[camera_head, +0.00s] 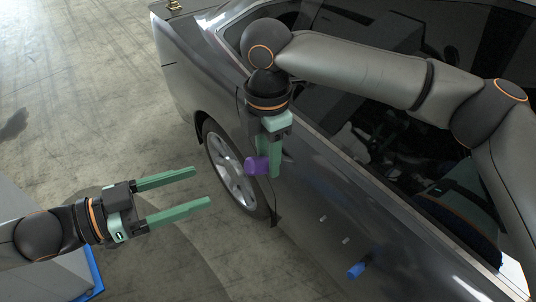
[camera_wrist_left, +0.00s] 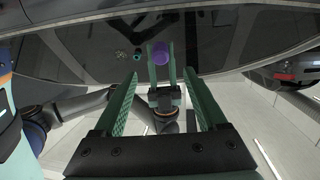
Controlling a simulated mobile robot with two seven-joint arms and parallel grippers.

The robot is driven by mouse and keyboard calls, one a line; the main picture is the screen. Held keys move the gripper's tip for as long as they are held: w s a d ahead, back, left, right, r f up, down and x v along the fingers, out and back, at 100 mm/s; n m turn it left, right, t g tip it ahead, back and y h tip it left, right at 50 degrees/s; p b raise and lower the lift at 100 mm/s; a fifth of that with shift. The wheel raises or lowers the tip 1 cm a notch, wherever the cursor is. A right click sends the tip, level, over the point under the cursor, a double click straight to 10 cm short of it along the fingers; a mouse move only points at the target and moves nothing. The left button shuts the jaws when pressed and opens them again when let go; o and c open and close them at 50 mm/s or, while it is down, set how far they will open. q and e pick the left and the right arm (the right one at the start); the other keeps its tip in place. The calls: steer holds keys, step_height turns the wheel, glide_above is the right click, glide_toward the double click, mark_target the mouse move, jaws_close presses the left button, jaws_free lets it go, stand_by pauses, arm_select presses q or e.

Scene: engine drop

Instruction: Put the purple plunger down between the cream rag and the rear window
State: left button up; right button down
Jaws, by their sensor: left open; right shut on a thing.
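The purple plunger (camera_head: 256,166) is held in my right gripper (camera_head: 270,168), beside the dark car's side above its wheel. It also shows in the left wrist view (camera_wrist_left: 161,52), between the right gripper's green fingers (camera_wrist_left: 161,66). My left gripper (camera_head: 202,186) is open and empty, left of the wheel, its fingers pointing toward the car. Its open fingers also show in the left wrist view (camera_wrist_left: 165,90). I see no cream rag in either view. Dark glass shows along the car's top, but I cannot tell which part is the rear window.
The dark car (camera_head: 300,190) fills the right half, partly covered by my right arm. A small gold object (camera_head: 174,5) is at the top edge. Open concrete floor (camera_head: 90,110) lies left.

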arm_select(q)
steer(key=w+d+f+n+t+y, duration=0.1)
steer(key=w+d+f+n+t, duration=0.15)
steer(key=d+f, duration=0.8)
arm_select(e)
steer(key=shift+d+f+m, duration=0.15)
steer(key=shift+d+m, duration=0.3)
steer(key=shift+m, duration=0.05)
arm_select(q)
steer(key=s+a+f+n+y, duration=0.4)
steer(key=a+f, duration=0.3)
steer(key=f, duration=0.4)
steer(key=s+a+f+n+y, duration=0.4)
steer(key=s+a+f+y, duration=0.2)
steer(key=f, duration=0.5)
steer(key=shift+a+f+y, duration=0.35)
steer(key=shift+a+y, duration=0.15)
steer(key=shift+a, duration=0.5)
arm_select(e)
steer(key=s+d+f+m, duration=0.2)
steer(key=s+d+m, duration=0.1)
steer(key=d+m, duration=0.5)
steer(key=s+d+f+m, duration=0.2)
steer(key=d+m, duration=0.7)
steer(key=m, duration=0.5)
steer(key=shift+s+d+f+m, duration=0.2)
steer(key=shift+s+f+m, duration=0.15)
steer(key=shift+f, duration=0.35)
